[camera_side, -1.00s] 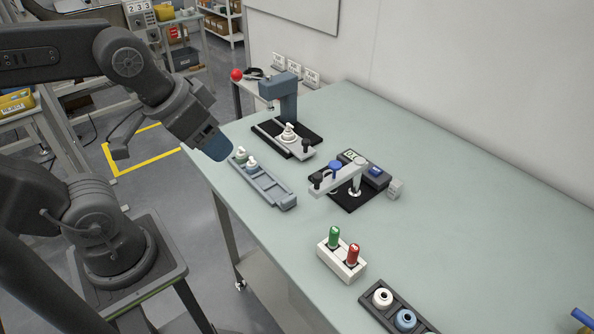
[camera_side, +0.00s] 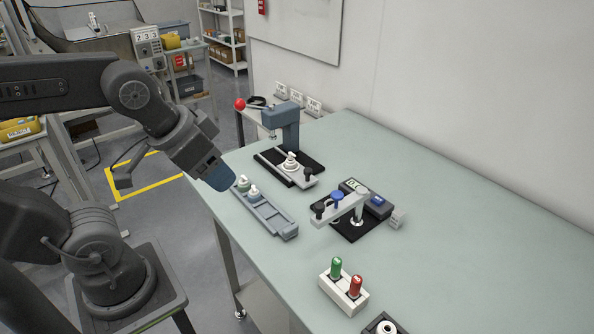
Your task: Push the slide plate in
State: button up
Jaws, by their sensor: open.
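A pale capped part (camera_side: 290,162) stands on the plate, in front of the press column. The plate's knob end sticks out toward the front right. My gripper (camera_side: 216,176) is open, to the left of the press and close by the left end of the parts tray. Its blue-tipped end points down to the right, clear of the plate. The gap between its fingers is hard to see.
The grey-blue parts tray (camera_side: 282,226) holds two capped parts (camera_side: 248,187) at its left end. A gauge fixture (camera_side: 357,222) stands right of it. The table's right side is clear.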

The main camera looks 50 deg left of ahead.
jog(key=shift+c, duration=0.2)
jog(key=shift+w+r, duration=0.1)
jog(key=shift+c, duration=0.7)
jog(key=shift+m+g, duration=0.4)
jog(key=shift+g, duration=0.4)
jog(key=w+r, duration=0.1)
jog(key=w, duration=0.2)
jog(key=w+a+r, duration=0.1)
jog(key=w, duration=0.1)
jog(key=w+a+r, duration=0.1)
jog(key=w, duration=0.2)
jog(key=shift+w, duration=0.3)
jog(key=m+g, duration=0.2)
jog(key=g, duration=0.2)
send_over(308, 169)
notch_tip(308, 169, down, 9)
notch_tip(308, 169, down, 13)
jog(key=shift+f, duration=0.1)
jog(key=shift+c, duration=0.2)
grip_shut()
